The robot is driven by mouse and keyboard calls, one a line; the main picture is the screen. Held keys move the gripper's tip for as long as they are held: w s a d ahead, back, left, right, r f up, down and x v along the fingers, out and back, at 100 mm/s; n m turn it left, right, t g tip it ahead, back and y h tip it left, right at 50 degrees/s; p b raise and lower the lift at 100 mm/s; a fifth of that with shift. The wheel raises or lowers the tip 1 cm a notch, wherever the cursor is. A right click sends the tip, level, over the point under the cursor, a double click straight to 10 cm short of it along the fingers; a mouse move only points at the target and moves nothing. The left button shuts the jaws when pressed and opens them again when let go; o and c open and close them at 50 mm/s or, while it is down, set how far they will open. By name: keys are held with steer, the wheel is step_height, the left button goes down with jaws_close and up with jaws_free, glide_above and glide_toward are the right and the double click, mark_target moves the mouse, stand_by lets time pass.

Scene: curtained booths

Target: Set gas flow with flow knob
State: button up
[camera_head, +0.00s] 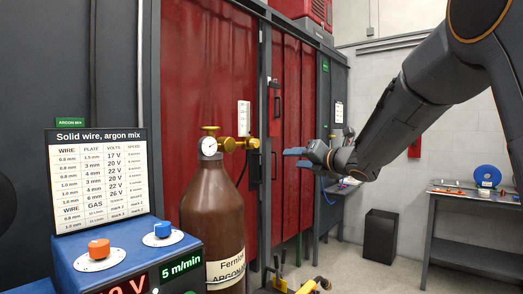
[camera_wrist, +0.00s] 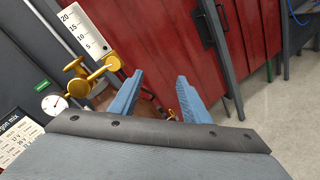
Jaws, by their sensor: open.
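A brown gas cylinder (camera_head: 221,215) stands upright at the centre, with a brass regulator and a round gauge (camera_head: 208,146) on top. A white flow meter scale (camera_head: 243,118) stands above a small brass knob (camera_head: 252,143), likely the flow knob. In the wrist view, the scale (camera_wrist: 84,28), the brass knob (camera_wrist: 111,62) and the gauge (camera_wrist: 54,104) are at the left. My gripper (camera_head: 295,157) is right of the knob in the head view. Its blue fingers (camera_wrist: 160,77) are open, apart from the knob, with nothing seen held between them.
A blue welding machine (camera_head: 125,262) with orange and blue knobs and a settings chart (camera_head: 97,178) stands at the left. Red curtains (camera_head: 300,120) hang behind the cylinder. A dark bin (camera_head: 380,236) and a metal table (camera_head: 470,204) are at the right.

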mark_target(257, 143)
steer(key=shift+w+a+r+n+g+y+p, duration=0.5)
steer(key=shift+a+r+n+y, duration=0.35)
steer(key=shift+a+n, duration=1.1)
steer(key=shift+w+a+r+n+g+y+p, duration=0.25)
steer(key=shift+w+a+r+n+g+y, duration=0.5)
steer(key=shift+a+n, duration=1.15)
steer(key=shift+w+a+r+n+g+y+p, duration=0.45)
steer(key=shift+a+r+n+y, duration=0.5)
steer(key=shift+a+n, duration=1)
steer(key=shift+f, duration=0.1)
steer(key=c, duration=1)
steer(key=shift+c, duration=0.2)
